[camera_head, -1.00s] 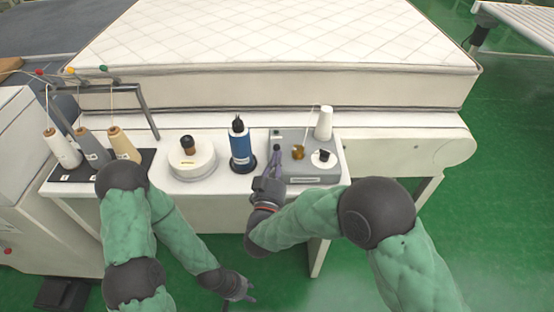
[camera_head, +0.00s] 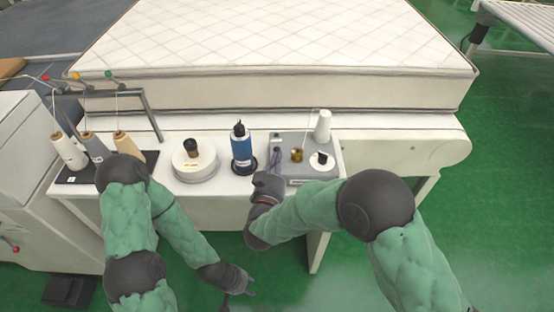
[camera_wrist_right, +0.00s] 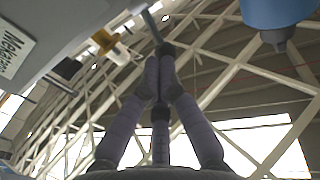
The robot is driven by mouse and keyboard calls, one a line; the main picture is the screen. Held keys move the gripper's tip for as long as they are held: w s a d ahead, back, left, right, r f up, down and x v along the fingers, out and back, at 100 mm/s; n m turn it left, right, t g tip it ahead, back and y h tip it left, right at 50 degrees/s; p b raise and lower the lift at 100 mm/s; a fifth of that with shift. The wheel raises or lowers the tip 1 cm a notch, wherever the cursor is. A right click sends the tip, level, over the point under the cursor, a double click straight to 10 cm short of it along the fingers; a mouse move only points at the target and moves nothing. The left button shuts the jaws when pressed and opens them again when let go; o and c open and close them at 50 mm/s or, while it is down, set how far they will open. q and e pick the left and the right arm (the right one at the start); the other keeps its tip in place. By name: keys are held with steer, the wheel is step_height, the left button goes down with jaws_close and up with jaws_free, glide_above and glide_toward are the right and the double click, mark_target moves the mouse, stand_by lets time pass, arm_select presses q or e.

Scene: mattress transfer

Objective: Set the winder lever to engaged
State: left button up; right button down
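The winder (camera_head: 312,172) is a grey box at the right end of the white table in the head view. It carries a brass part (camera_head: 297,155) and a white disc with a black knob (camera_head: 322,159). The winder lever (camera_wrist_right: 151,24), a thin rod with a dark knob, shows in the right wrist view. My right gripper (camera_head: 276,156) is at the winder's left side. Its fingers (camera_wrist_right: 160,60) are together, tips at the lever's knob; whether they touch it is unclear. My left gripper (camera_head: 248,290) hangs low in front of the table, its opening unclear.
A blue spool (camera_head: 241,150) stands just left of my right gripper. A white cone (camera_head: 323,125) stands at the winder's back. A round white unit (camera_head: 195,164) and several thread cones are farther left. A mattress (camera_head: 280,50) lies behind.

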mark_target(277, 147)
steer(key=shift+w+r+n+g+y+p, duration=0.15)
steer(key=shift+w+r+g+p, duration=0.7)
steer(key=shift+p, duration=2.05)
steer(key=shift+w+r+n+g+y+p, duration=0.15)
steer(key=shift+w+g+p, duration=0.25)
steer(key=shift+g+p, duration=1.7)
steer(key=shift+w+r+n+g+y+p, duration=0.1)
steer(key=shift+w+r+n+g+p, duration=0.35)
steer(key=shift+p, duration=3.25)
steer(key=shift+w+p, duration=0.5)
steer(key=shift+p, duration=0.25)
steer(key=shift+w+f+p, duration=0.1)
steer(key=shift+w+p, duration=0.3)
steer(key=shift+p, duration=0.4)
